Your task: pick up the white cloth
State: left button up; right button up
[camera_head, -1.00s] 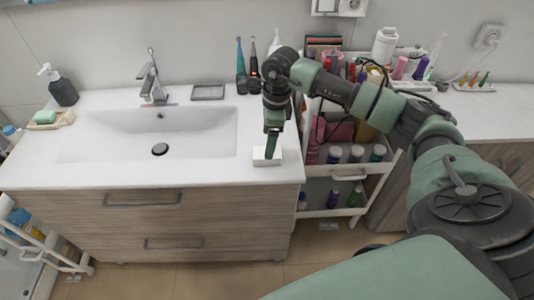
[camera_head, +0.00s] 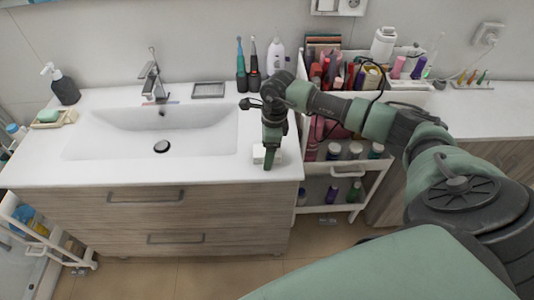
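The white cloth (camera_head: 258,154) looks like a small white folded block. It lies on the white counter to the right of the sink, near the front edge. My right gripper (camera_head: 268,164) points down at it and covers its middle; white shows on both sides of the fingers. The fingers are seen edge-on, so I cannot tell whether they are open or shut, or whether they touch the cloth. My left gripper is not in view.
The sink (camera_head: 160,132) lies left of the cloth. Electric toothbrushes (camera_head: 247,65) and a white bottle (camera_head: 275,55) stand behind my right wrist. A white cart (camera_head: 375,187) with several bottles and cosmetics stands right of the counter.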

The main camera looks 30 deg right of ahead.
jog(key=c, duration=1.4)
jog(key=shift+c, duration=0.2)
jog(key=shift+r, duration=0.25)
notch_tip(320, 180, up, 20)
jog(key=b, duration=0.4)
jog(key=shift+f, duration=0.1)
